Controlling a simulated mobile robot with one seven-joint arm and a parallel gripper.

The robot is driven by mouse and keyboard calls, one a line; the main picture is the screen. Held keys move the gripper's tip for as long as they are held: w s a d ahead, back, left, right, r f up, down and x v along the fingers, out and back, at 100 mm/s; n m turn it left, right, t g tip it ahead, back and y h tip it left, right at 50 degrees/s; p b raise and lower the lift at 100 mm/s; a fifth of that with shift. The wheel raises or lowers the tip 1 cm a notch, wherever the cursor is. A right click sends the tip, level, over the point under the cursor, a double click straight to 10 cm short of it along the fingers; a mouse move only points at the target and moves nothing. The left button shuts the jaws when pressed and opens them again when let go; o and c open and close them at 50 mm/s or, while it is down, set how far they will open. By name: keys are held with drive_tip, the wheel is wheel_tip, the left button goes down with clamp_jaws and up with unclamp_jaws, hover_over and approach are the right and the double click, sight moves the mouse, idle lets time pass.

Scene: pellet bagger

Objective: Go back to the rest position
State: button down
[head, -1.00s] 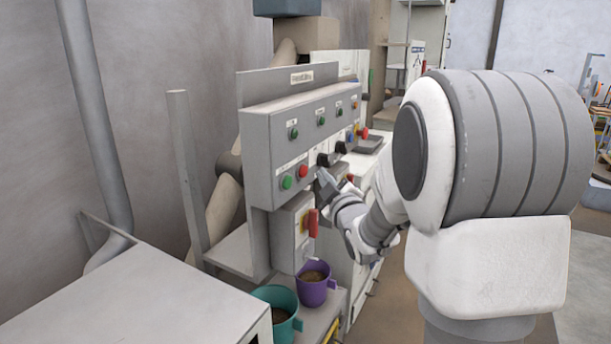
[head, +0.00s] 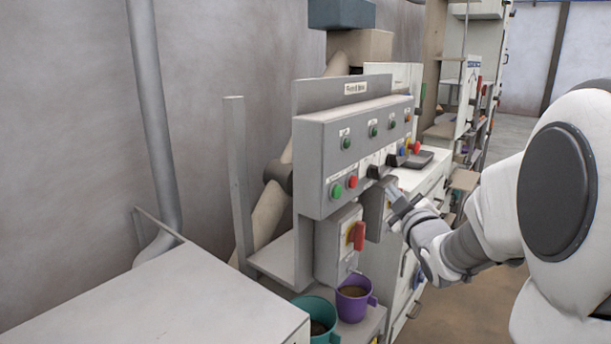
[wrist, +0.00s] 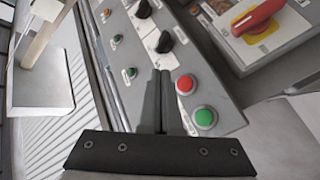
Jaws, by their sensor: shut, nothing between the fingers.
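My gripper (head: 394,196) is in front of the grey control panel (head: 318,170), near the black knobs on its lower row. In the wrist view its two dark fingers (wrist: 161,100) lie side by side, shut and empty. Past the fingertips the wrist view shows a black knob (wrist: 158,41), and to the right of the fingers a red button (wrist: 185,84) and a green button (wrist: 205,117). I cannot tell from these views how far the fingertips are from the panel face.
A red rotary switch (head: 359,236) is on a box below the panel. A purple mug (head: 352,304) and a teal mug (head: 318,318), both with brown contents, stand on a low shelf. A white-topped cabinet (head: 160,295) is at the lower left. Open floor lies to the right.

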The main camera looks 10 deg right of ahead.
drive_tip(key=s+a+m+g+p, duration=0.3)
drive_tip(key=s+a+g, duration=0.3)
drive_tip(key=s, duration=0.9)
drive_tip(key=s+a+m+g+y+p, duration=0.1)
drive_tip(key=s+a+m+g+p, duration=0.3)
drive_tip(key=s, duration=1.1)
drive_tip(key=a+m+g, duration=0.1)
drive_tip(key=a+g, duration=0.1)
drive_tip(key=a, duration=0.1)
drive_tip(key=shift+s+m, duration=0.25)
drive_tip(key=shift+m, duration=0.15)
